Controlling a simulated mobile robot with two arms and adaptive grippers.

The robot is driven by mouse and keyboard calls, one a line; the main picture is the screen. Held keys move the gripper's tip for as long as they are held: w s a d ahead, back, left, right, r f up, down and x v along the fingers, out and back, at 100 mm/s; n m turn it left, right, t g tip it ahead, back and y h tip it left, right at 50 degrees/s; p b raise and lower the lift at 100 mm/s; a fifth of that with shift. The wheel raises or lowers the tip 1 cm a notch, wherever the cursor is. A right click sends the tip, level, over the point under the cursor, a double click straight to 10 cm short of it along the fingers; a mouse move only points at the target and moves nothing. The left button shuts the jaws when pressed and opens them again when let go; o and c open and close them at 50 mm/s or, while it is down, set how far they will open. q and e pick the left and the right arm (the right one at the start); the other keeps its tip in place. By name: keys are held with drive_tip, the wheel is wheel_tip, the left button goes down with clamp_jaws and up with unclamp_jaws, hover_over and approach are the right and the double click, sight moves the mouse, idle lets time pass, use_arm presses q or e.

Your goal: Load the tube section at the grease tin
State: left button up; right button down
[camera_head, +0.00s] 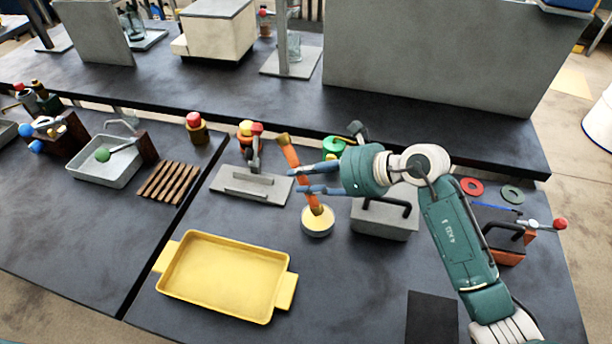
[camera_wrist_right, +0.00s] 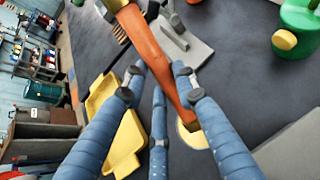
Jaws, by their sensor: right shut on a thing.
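An orange tube section (camera_head: 291,160) with a brownish upper end stands slightly tilted in the head view. My right gripper (camera_head: 306,181) is shut on it around its middle. In the right wrist view the tube (camera_wrist_right: 162,65) runs between the blue fingers (camera_wrist_right: 160,80). The grease tin (camera_head: 317,230), a small round tin with yellow grease, stands on the table directly below. The tube's lower end overlaps the grease in both views; I cannot tell how deep it sits. The tin (camera_wrist_right: 191,137) is partly hidden by a finger in the wrist view. My left gripper is not in view.
A yellow tray (camera_head: 222,275) lies on the left front of the table. A grey plate with a clamp (camera_head: 250,187) is behind it. A grey block with a black handle (camera_head: 384,220) stands right of the tin. A green can (camera_head: 333,146) is behind.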

sight(306, 182)
drive_tip(key=shift+s+f+b, duration=0.1)
drive_tip(key=shift+f+b, duration=0.5)
drive_tip(key=shift+f, duration=0.15)
idle(1.4)
drive_tip(key=shift+r+p, duration=2.35)
drive_tip(key=shift+r, duration=1.35)
